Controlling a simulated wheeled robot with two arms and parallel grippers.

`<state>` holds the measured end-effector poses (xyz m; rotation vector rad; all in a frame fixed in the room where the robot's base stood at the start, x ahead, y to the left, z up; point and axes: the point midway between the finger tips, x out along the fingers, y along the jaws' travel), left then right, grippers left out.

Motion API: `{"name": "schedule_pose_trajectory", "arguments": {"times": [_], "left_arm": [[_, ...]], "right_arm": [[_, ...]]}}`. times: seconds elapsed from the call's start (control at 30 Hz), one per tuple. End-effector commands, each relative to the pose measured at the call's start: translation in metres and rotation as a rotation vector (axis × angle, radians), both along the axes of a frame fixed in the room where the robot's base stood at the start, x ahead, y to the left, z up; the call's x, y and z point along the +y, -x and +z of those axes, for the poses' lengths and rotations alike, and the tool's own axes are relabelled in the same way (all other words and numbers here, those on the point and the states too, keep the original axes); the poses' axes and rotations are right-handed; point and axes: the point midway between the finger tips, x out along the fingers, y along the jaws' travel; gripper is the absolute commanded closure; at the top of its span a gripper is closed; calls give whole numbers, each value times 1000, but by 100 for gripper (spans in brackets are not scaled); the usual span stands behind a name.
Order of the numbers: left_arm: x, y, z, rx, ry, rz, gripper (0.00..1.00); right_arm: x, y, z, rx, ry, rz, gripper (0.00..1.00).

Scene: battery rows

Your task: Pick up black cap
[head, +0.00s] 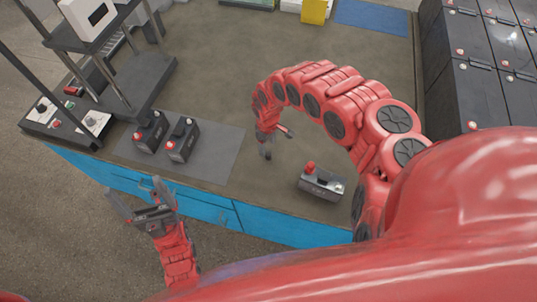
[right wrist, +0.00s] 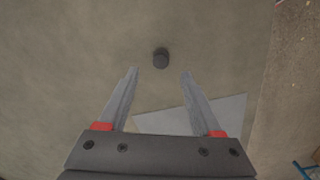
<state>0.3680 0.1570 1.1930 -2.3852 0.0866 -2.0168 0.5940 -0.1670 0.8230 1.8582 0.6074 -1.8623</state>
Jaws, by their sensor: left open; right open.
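The black cap (right wrist: 161,58) is a small dark round piece on the brown bench top in the right wrist view. It lies just beyond the fingertips of my right gripper (right wrist: 160,72), roughly centred between them and not held. In the head view my right gripper (head: 275,142) points down over the middle of the bench, open. I cannot make out the cap in the head view. My left gripper (head: 138,195) is open and empty in front of the bench's blue front, at the lower left.
Two small black batteries (head: 182,140) with red caps stand on a grey mat (head: 222,150). Another battery (head: 322,185) with a red cap stands near the front edge, right. A metal stand (head: 140,85) is at left, and large black batteries (head: 482,95) are at right. The bench middle is clear.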

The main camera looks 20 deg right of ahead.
Motion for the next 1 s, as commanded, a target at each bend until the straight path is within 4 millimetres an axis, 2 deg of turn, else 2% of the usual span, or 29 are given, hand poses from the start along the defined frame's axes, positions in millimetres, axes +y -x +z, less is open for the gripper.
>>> {"name": "schedule_pose_trajectory", "arguments": {"times": [0.2,0.4,0.77,1.0], "left_arm": [[0,0,12,0,0,0,6],[0,0,14,0,0,0,6],[0,0,14,0,0,0,6],[0,0,14,0,0,0,6]], "right_arm": [[0,5,-23,0,-4,-1,34],[0,3,-41,-2,-4,0,34],[-3,4,-46,-1,1,-1,34],[-2,4,-46,-1,0,-1,75]]}}
